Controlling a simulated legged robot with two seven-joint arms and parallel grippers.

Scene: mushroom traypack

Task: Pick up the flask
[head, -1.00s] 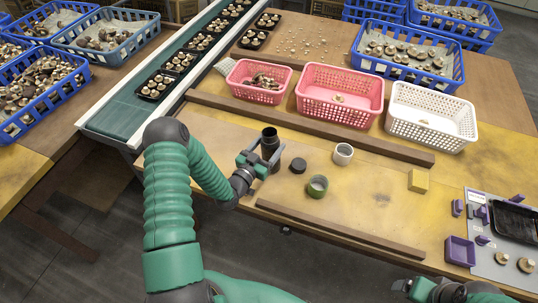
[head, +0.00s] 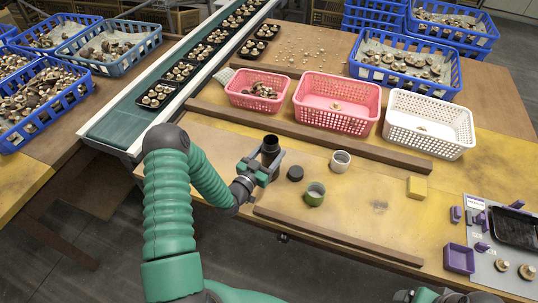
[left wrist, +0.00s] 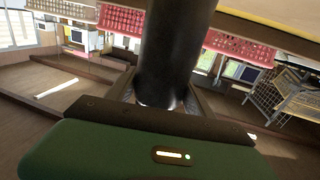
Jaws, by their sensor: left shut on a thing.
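The flask (head: 270,149) is a dark upright cylinder near the left part of the yellow-brown table. My left gripper (head: 263,168) is shut on it, with fingers on both sides. In the left wrist view the flask (left wrist: 175,50) rises between the fingers, and its upper end runs out of the picture. The gripper hides the flask's base in the head view, so I cannot tell whether it touches the table. My right gripper (head: 425,296) shows only partly at the bottom edge, and its jaws are unclear.
Right of the flask stand a small black round piece (head: 295,173), a white cup (head: 341,161) and a green cup (head: 315,193). A wooden rail (head: 335,238) runs along the front, another (head: 310,136) behind. A yellow block (head: 417,187) lies further right.

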